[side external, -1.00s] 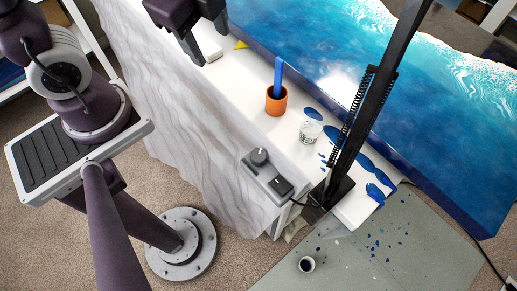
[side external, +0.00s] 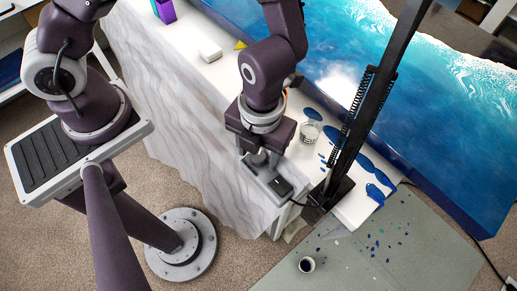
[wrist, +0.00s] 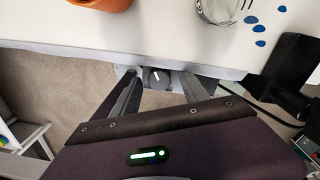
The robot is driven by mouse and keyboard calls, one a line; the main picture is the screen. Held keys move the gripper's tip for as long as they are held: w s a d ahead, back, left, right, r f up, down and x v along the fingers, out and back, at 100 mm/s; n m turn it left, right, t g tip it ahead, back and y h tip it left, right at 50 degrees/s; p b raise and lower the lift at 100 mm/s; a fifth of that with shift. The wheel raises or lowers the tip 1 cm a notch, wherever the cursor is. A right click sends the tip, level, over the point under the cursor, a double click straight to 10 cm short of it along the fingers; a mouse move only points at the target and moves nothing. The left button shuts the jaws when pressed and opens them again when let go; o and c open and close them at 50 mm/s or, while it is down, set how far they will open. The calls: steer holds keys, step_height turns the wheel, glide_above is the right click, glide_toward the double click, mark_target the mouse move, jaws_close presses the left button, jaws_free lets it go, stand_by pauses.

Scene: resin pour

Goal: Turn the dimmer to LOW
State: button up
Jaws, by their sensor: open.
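The dimmer is a grey box (side external: 268,181) at the front edge of the white bench, with a dark switch (side external: 282,187) on its near end. Its round dark knob (wrist: 158,78) has a pale pointer line and shows in the wrist view. No setting label is readable. My gripper (wrist: 160,82) is open, pointing down, with one finger on each side of the knob. In the side external view my gripper (side external: 257,160) is low over the box and hides much of the knob. I cannot tell whether the fingers touch it.
An orange pot (wrist: 100,3) and a clear cup (wrist: 217,10) stand behind the dimmer. Blue resin spots (side external: 312,114) lie on the bench (side external: 205,78). A black post (side external: 352,130) rises right of the dimmer, and a cable runs there. A large blue resin panel (side external: 440,140) lies beyond.

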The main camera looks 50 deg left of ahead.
jaws_close()
steer(key=shift+n, duration=0.3)
steer(key=n, duration=0.4)
steer(key=shift+n, duration=0.3)
steer(key=n, duration=0.4)
steer(key=shift+w+n, duration=0.1)
steer(key=shift+n, duration=0.2)
steer(key=n, duration=1)
steer(key=shift+h, duration=0.3)
